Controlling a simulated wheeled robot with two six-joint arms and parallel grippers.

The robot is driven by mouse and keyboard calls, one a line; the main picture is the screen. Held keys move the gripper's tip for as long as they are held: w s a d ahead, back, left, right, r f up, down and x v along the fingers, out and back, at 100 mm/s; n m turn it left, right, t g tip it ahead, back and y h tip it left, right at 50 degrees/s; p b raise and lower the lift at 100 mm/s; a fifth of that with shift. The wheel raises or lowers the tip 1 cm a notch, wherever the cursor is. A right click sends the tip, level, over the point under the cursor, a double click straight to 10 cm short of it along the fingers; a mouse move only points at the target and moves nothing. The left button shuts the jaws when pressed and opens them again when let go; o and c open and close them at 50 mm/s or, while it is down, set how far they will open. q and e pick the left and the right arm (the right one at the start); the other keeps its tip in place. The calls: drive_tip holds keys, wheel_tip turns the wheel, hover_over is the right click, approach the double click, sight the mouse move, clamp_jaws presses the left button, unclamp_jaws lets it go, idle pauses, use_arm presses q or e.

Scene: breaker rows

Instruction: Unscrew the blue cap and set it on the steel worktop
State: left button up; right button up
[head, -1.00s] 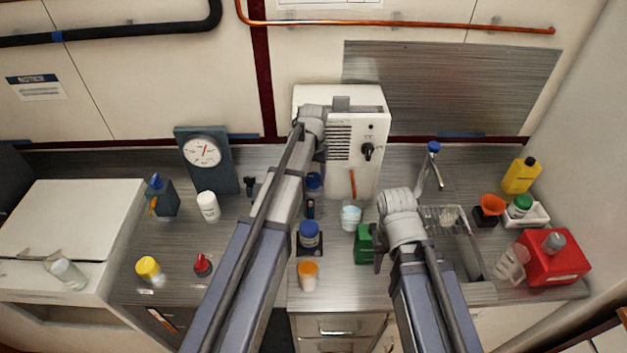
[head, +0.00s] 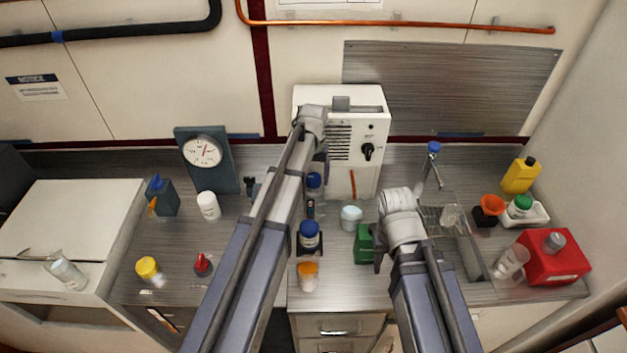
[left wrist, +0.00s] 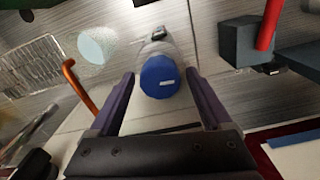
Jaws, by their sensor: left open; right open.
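A bottle with a blue cap (head: 313,181) stands upright on the steel worktop (head: 240,262), in front of the white machine. In the left wrist view its blue cap (left wrist: 160,77) shows between my two fingers, with a gap on both sides. My left gripper (head: 321,158) is open above and behind this bottle, partly hidden by its own arm in the head view. A second blue-capped jar (head: 310,233) stands in a dark holder nearer the front. My right gripper (head: 378,252) is open and empty beside the green box; its fingers are mostly hidden.
The white machine (head: 355,150) rises close behind the bottle. A jar with an orange lid (head: 307,276), a pale blue-topped cup (head: 351,216) and a green box (head: 364,246) stand nearby. A sink (head: 462,255) lies right. The worktop left of my left arm has clear patches.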

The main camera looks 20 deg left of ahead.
use_arm(q)
drive_tip(key=m, duration=1.2)
drive_tip(key=shift+m, duration=0.3)
drive_tip(key=m, duration=0.5)
drive_tip(key=c, duration=1.2)
drive_tip(key=shift+n, duration=1.2)
